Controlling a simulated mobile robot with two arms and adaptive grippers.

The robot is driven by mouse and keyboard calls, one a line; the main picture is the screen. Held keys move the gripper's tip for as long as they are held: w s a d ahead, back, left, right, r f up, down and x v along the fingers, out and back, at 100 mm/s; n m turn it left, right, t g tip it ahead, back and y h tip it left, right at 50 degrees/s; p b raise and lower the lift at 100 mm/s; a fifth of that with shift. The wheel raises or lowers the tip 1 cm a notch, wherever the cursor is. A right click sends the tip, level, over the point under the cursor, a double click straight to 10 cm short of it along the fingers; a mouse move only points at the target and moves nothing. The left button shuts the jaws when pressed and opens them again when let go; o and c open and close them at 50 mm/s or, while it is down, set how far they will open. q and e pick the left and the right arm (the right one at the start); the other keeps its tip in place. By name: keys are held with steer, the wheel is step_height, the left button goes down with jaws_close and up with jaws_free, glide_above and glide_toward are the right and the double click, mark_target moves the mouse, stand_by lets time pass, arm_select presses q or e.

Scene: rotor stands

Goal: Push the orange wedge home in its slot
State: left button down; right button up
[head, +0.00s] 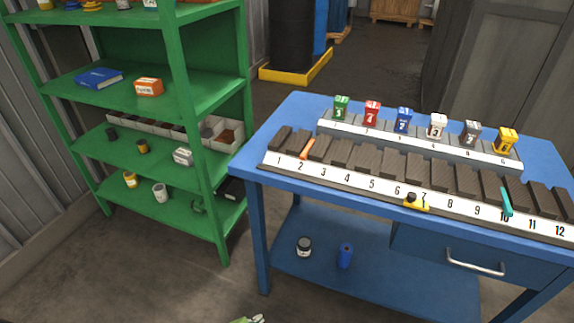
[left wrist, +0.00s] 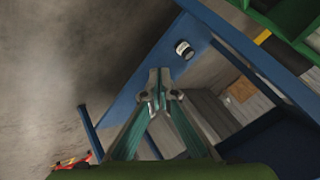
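The orange wedge (head: 306,148) stands tilted in the rack of dark blocks, by the number 2 on the white number strip (head: 348,184). How deep it sits in its slot I cannot tell. My left gripper (head: 250,319) shows only as a small green and grey bit at the bottom edge of the head view, low and well away from the wedge. In the left wrist view its teal fingers (left wrist: 159,84) come together at the tips, with nothing seen between them. The wedge is not in the left wrist view. My right gripper is not in view.
Several coloured, numbered blocks stand behind on a second strip. The blue table (head: 261,186) has a lower shelf. A green shelf unit (head: 214,150) stands left.

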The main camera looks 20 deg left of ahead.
arm_select(q)
steer(key=s+f+n+g, duration=0.2)
steer(key=s+f, duration=0.3)
steer(key=s, duration=0.6)
steer(key=s+f+n+g, duration=0.3)
steer(key=s+f, duration=0.3)
steer(key=s, duration=0.6)
steer(key=s+f+n+g, duration=0.2)
steer(key=s+f, duration=0.3)
steer(key=s, duration=0.6)
steer(key=shift+s+f+g, duration=0.15)
steer(key=shift+f+g, duration=0.15)
steer(key=shift+f, duration=0.1)
